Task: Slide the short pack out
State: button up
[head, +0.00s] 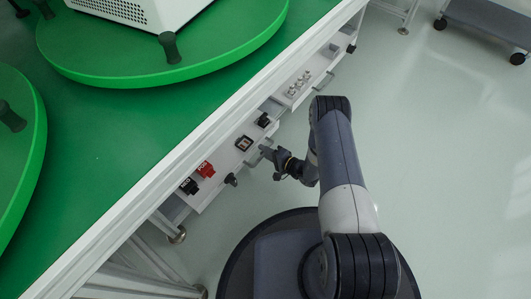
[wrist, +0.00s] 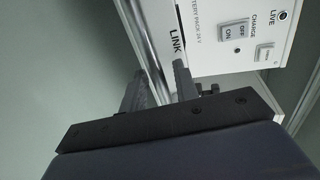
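A white pack front (head: 225,161) sits in the bay under the green table, carrying red and black plugs and a switch. In the wrist view a white pack face (wrist: 209,49) shows battery pack, LINK, CHARGE and LIVE markings. A second white front (head: 309,78) with small pale knobs lies farther up the row. I cannot tell from the labels which is the short one. My gripper (head: 264,157) is at the grey handle of the nearer front. In the wrist view its fingers (wrist: 160,88) stand apart with a pale bar between them; contact is unclear.
The green table (head: 120,135) with its pale edge rail overhangs the packs. A green turntable (head: 215,60) bears a white box. Table legs and feet stand lower left. A grey cart (head: 488,22) is at the upper right. The floor (head: 440,150) to the right is clear.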

grip_shut()
dwell(0.3)
dwell(0.3)
